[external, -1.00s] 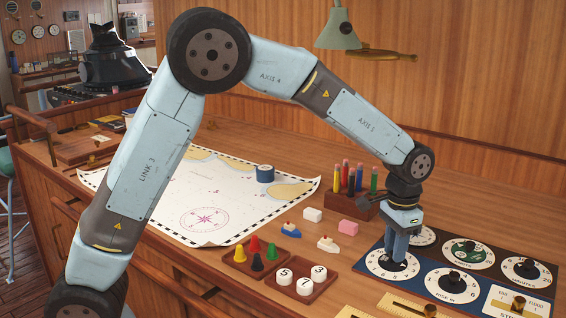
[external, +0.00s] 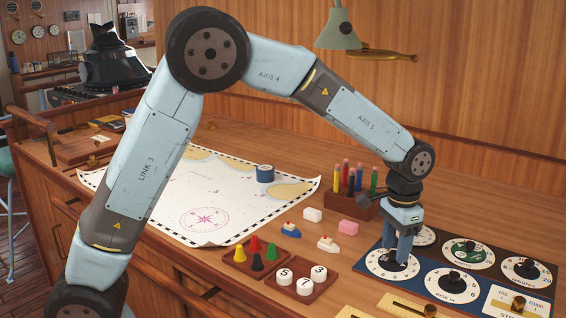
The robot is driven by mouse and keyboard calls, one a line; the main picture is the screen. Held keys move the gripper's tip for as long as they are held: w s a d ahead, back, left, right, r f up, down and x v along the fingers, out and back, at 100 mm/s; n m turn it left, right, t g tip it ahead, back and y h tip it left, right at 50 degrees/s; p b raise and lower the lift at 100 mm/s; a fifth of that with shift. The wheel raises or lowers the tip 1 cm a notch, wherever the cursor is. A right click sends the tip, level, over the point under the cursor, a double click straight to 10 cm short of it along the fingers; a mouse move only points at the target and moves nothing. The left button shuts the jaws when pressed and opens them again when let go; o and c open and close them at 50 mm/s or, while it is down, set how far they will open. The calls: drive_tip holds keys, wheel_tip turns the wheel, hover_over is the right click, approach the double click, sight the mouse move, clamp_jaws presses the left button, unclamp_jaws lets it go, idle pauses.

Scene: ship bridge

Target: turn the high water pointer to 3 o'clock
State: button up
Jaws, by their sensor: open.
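Several round dials with black knobs sit on a dark blue board (external: 416,272) at the right of the desk. My gripper (external: 397,262) points down over the white dial (external: 378,268) at the board's left, with its fingers open and low around or beside that dial's knob. The fingers hide most of the knob, so I cannot tell if they touch it. Which dial carries the high water pointer is not readable here. A front white dial (external: 437,287) with a black knob has lettering that seems to read "RISE IN". A green-centred dial (external: 454,252) lies behind it.
Small toy boats (external: 328,244), a tray of coloured pawns (external: 239,264) and a tray of numbered discs (external: 328,285) lie to the left. A brass slider (external: 410,309) is in front. A chart (external: 215,195) covers the desk's middle.

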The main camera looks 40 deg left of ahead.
sight(395, 252)
wheel_tip(395, 252, up, 13)
idle(0.4)
drive_tip(key=shift+a+r, duration=0.1)
idle(0.4)
drive_tip(key=s+a+r+n+t, duration=0.1)
drive_tip(key=s+a+r, duration=0.25)
drive_tip(key=a, duration=0.45)
drive_tip(key=s+a+r+n+t+h, duration=0.15)
drive_tip(key=s+a, duration=0.25)
drive_tip(key=a, duration=0.4)
drive_tip(key=s+a+r+n, duration=0.1)
drive_tip(key=s+a+r, duration=0.25)
drive_tip(key=a, duration=0.45)
drive_tip(key=s+a+f+n+t, duration=0.1)
drive_tip(key=s+a+f, duration=0.1)
drive_tip(key=s+a, duration=0.4)
drive_tip(key=s+a+f+n+t+y, duration=0.1)
drive_tip(key=s+a+f+n+t, duration=0.1)
drive_tip(key=s+a, duration=0.4)
drive_tip(key=s, duration=0.5)
drive_tip(key=shift+s+a+f, duration=0.25)
drive_tip(key=shift+a, duration=0.15)
drive_tip(key=shift+y, duration=0.25)
